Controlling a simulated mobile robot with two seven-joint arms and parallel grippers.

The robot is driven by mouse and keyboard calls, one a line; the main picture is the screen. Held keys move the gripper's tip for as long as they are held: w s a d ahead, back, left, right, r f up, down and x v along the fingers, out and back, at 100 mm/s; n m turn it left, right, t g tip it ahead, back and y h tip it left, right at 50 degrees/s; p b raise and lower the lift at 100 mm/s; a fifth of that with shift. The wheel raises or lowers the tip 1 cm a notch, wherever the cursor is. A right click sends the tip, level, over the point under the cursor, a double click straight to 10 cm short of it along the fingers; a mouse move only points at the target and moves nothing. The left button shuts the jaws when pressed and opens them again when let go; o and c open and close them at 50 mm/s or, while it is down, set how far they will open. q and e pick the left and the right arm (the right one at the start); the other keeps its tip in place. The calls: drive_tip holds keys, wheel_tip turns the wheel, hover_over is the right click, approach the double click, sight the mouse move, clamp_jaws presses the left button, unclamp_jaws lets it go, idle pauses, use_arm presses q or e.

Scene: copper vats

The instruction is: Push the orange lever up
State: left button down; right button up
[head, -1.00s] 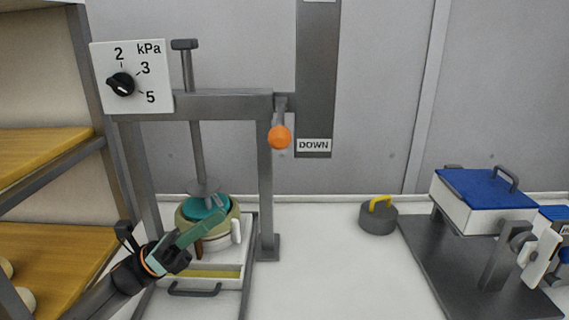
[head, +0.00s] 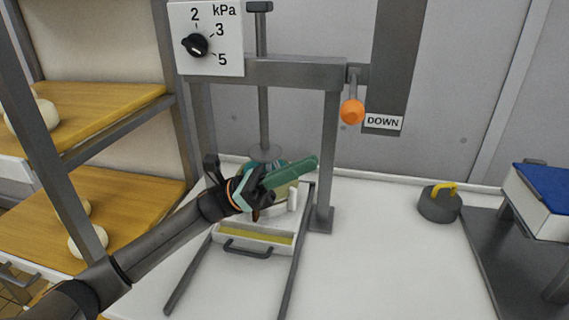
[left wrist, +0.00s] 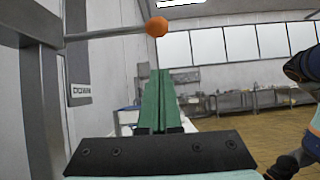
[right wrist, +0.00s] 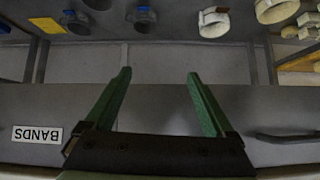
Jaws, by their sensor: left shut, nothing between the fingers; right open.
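The orange lever knob (head: 352,111) hangs on a short grey arm at the right post of the press frame, beside a "DOWN" label (head: 383,122). The knob also shows in the left wrist view (left wrist: 157,27), at the end of its rod, above and beyond the fingertips. My left gripper (head: 312,162) is shut and empty, in front of the press and below and left of the knob, not touching it. Its closed green fingers point right in the head view. My right gripper (right wrist: 158,80) is open and empty over a drawer front, outside the head view.
The press frame (head: 290,72) carries a kPa dial (head: 196,45) and stands over a pot and a drip tray (head: 255,236). A dark weight with a yellow handle (head: 440,203) sits to the right. White table is clear between them. Shelves (head: 110,110) stand at left.

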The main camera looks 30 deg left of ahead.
sight(353, 96)
use_arm(q)
drive_tip(key=w+d+r+p, duration=0.1)
drive_tip(key=d+r+p, duration=0.1)
drive_tip(key=d+r, duration=0.2)
drive_tip(key=shift+r+p, duration=0.35)
drive_tip(key=shift+r, duration=0.75)
use_arm(e)
drive_tip(key=shift+s+d+r, duration=0.2)
drive_tip(key=shift+d+r, duration=0.15)
drive_tip(key=shift+r, duration=0.25)
drive_tip(key=shift+s+d+r, duration=0.15)
drive_tip(key=shift+d+r, duration=0.15)
drive_tip(key=shift+r, duration=0.3)
drive_tip(key=shift+a, duration=0.1)
use_arm(q)
drive_tip(key=shift+r, duration=0.1)
use_arm(e)
drive_tip(key=shift+r, duration=0.1)
